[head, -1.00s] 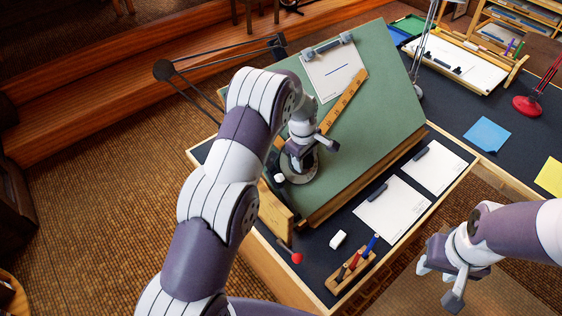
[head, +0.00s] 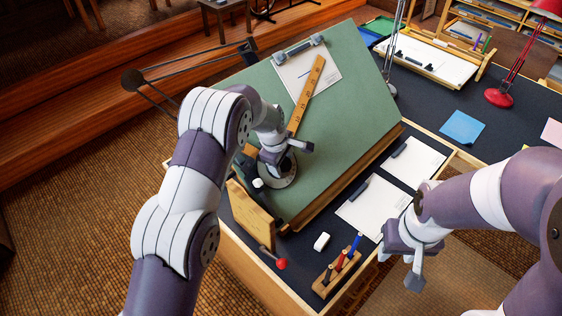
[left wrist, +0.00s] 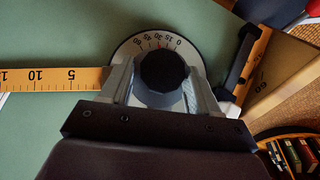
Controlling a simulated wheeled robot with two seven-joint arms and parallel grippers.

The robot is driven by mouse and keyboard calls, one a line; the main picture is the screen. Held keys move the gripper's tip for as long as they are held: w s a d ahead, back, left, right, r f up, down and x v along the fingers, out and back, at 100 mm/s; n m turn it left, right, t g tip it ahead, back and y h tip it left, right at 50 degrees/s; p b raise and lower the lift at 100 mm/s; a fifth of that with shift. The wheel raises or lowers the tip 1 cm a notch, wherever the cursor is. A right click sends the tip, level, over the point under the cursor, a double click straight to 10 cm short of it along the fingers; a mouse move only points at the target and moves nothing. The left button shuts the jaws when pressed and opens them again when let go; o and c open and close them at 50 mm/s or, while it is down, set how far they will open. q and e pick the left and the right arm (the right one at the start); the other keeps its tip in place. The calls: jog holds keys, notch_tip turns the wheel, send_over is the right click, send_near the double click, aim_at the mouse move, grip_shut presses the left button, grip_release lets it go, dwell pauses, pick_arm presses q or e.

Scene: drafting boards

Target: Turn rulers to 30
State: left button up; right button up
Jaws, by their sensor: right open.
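A wooden ruler (head: 309,91) with dark marks lies across the tilted green drafting board (head: 345,110), its upper part over a clipped white sheet. Its lower end meets a round pale angle dial (head: 287,178) low on the board. In the left wrist view, the dial (left wrist: 125,50) shows numbers along its rim and a dark round knob (left wrist: 163,72) at its middle. The ruler (left wrist: 50,78) runs off to the left there. My left gripper (left wrist: 160,90) has its fingers closed on both sides of the knob. The dial's exact reading is unclear. My right gripper (head: 399,270) is open and empty.
White sheets (head: 375,208) lie on the dark desk before the board. A white eraser (head: 321,242), a wooden pen holder (head: 330,280) and a red-knobbed lever (head: 281,263) are near the front edge. A red lamp (head: 498,97) stands at the right.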

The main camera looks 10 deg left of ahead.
pick_arm(q)
jog(key=b+v, duration=0.2)
jog(key=v, duration=1)
jog(key=shift+s+r, duration=0.15)
jog(key=shift+r, duration=0.2)
